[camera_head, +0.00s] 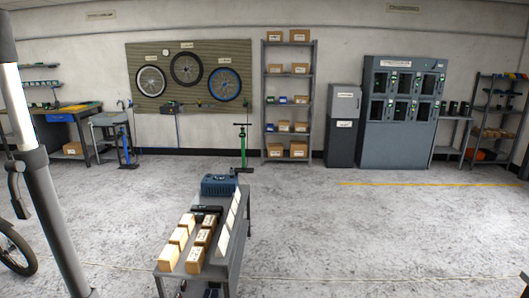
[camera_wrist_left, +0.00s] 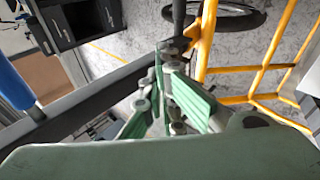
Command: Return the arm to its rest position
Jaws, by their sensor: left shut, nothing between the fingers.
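My left gripper (camera_wrist_left: 163,62) shows in the left wrist view with its green finger pads drawn together. It is shut and nothing is seen held in it. An orange tubular frame (camera_wrist_left: 205,45) is right beside the fingertips in that view; I cannot tell whether they touch. The left gripper does not show in the head view. My right gripper is in neither view.
A grey cart (camera_head: 233,238) with several small boxes and a blue case (camera_head: 219,184) stands ahead. Shelves (camera_head: 264,105) and grey lockers (camera_head: 401,125) line the far wall. Open floor (camera_head: 370,225) lies right of the cart. A wheel (camera_wrist_left: 236,10) lies beyond the fingers.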

